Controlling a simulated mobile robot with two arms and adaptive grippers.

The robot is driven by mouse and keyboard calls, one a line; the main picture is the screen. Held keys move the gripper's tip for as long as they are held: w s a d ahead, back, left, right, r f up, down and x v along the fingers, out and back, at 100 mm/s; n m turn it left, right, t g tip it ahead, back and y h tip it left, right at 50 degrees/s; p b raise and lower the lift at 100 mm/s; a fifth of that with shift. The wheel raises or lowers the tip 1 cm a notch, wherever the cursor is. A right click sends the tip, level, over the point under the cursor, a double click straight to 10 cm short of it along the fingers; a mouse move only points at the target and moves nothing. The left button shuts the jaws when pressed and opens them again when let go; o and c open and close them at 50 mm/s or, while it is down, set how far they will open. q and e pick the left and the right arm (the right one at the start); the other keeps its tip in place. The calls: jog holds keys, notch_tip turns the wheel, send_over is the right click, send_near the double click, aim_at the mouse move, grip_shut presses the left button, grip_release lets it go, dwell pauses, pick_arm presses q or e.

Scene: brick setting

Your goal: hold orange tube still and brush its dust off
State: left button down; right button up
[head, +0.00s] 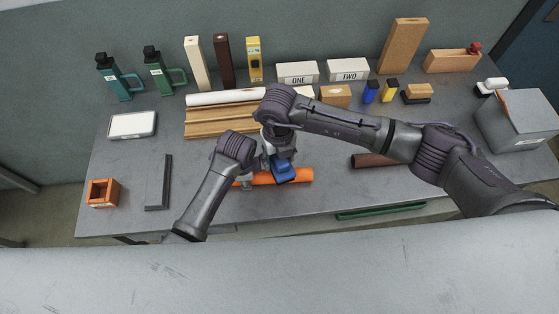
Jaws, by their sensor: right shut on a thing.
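The orange tube (300,175) lies on the grey table near its front edge, roughly left to right. My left gripper (246,182) is at the tube's left part, pointing down; whether its fingers are closed around the tube is too small to tell. My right gripper (279,157) is above the tube's middle, shut on a blue block-like tool (285,173). The tool is at the tube and hides part of it; I cannot tell whether they touch. Any dust on the tube is too small to see.
Wooden rails (218,122) and a white roll (225,97) lie behind. A brown tube (372,160) is to the right, under my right arm. A dark grey bar (158,182) and an orange open box (102,193) are left. Bottles, blocks and boxes line the back.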

jog(key=shift+r, duration=2)
pick_arm(q)
jog(key=c, duration=0.5)
grip_release()
notch_tip(320, 180, up, 12)
jog(key=s, duration=0.1)
jog(key=shift+s, duration=0.3)
jog(key=shift+s+f, duration=0.1)
pick_arm(e)
jog(key=shift+s+f, duration=0.1)
jog(key=shift+s, duration=0.05)
